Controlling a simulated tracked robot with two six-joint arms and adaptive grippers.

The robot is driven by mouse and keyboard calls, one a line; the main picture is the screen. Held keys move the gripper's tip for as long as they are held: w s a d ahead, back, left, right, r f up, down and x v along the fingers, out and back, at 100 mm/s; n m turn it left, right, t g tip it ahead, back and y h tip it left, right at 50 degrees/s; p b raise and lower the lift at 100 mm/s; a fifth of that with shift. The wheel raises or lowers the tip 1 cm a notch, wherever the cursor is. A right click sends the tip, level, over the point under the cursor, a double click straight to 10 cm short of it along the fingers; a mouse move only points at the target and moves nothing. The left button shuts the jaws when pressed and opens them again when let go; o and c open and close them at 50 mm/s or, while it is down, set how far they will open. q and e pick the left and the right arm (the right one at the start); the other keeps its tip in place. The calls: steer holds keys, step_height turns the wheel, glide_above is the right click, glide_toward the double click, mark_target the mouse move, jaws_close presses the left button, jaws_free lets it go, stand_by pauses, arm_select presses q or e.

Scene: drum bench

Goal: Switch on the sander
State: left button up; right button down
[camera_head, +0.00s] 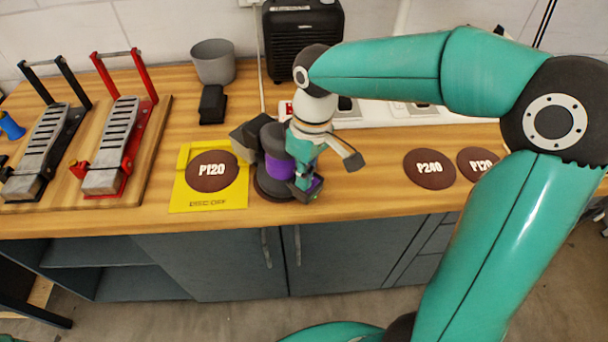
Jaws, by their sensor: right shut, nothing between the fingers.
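The sander (278,165), grey with a purple band, stands on the wooden bench (400,206), just right of the yellow tray. My right gripper (306,180) is shut and points down at the sander's right front side, very near or touching it. My wrist hides part of the sander, and I cannot make out its switch. My left gripper is not in view.
A yellow tray (242,199) holds a P120 disc (211,171). A P240 disc (430,168) and another P120 disc (474,162) lie to the right. Two clamp stands, black (46,146) and red (124,140), a grey cup (213,62) and a black box (290,45) stand further back or left.

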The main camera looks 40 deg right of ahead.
steer(key=shift+d+f, duration=0.35)
steer(key=shift+d, duration=0.2)
steer(key=shift+w+r+p, duration=0.1)
steer(key=shift+r+p, duration=0.35)
steer(key=shift+p, duration=0.05)
steer(key=r+p, duration=0.3)
steer(key=r, duration=0.1)
steer(key=shift+a+r, duration=0.1)
steer(key=shift+a, duration=0.2)
step_height(320, 180, up, 9)
steer(key=a, duration=0.1)
steer(key=shift+r, duration=0.15)
steer(key=shift+a, duration=0.15)
